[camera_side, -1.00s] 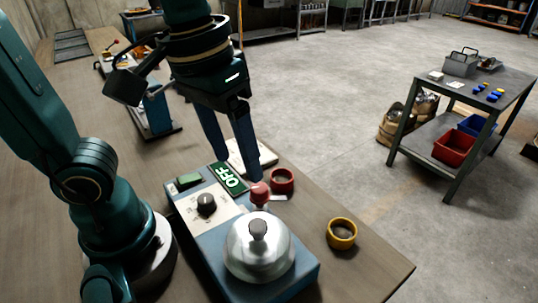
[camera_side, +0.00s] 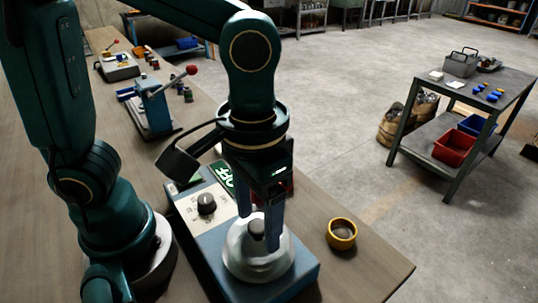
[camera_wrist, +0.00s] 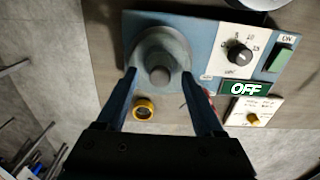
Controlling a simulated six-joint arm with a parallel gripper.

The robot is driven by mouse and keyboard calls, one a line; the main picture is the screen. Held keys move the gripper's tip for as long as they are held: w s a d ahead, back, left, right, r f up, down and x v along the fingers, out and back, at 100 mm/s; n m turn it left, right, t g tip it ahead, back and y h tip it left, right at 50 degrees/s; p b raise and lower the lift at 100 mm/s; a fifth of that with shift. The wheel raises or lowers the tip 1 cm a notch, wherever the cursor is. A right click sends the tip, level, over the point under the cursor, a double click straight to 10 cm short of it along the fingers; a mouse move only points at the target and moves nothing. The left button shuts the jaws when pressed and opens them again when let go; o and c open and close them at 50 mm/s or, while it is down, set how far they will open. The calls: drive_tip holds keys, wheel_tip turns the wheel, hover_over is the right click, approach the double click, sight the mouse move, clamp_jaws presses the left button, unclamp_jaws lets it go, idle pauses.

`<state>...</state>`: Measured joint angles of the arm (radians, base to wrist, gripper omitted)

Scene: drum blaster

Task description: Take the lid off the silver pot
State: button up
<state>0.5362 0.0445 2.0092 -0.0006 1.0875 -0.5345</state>
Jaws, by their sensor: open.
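The silver pot (camera_side: 243,268) stands upright on the right end of a blue machine in the side view, and it also shows in the wrist view (camera_wrist: 145,45). Its domed lid (camera_side: 238,245) sits on it, with a dark round knob (camera_side: 257,229) on top. My gripper (camera_side: 259,232) points down over the lid, open and empty. Its fingers stand on either side of the knob. In the wrist view, the knob (camera_wrist: 160,76) lies between the fingertips (camera_wrist: 159,74). I cannot tell whether either finger touches it. My fingers hide part of the lid.
The blue machine (camera_side: 215,255) carries a dial (camera_side: 206,204) and a green OFF sign (camera_wrist: 245,88). A yellow ring (camera_side: 342,234) lies on the bench to its right. A lever press (camera_side: 155,108) stands farther back. The bench right of the yellow ring is clear.

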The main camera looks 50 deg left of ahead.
clamp_jaws()
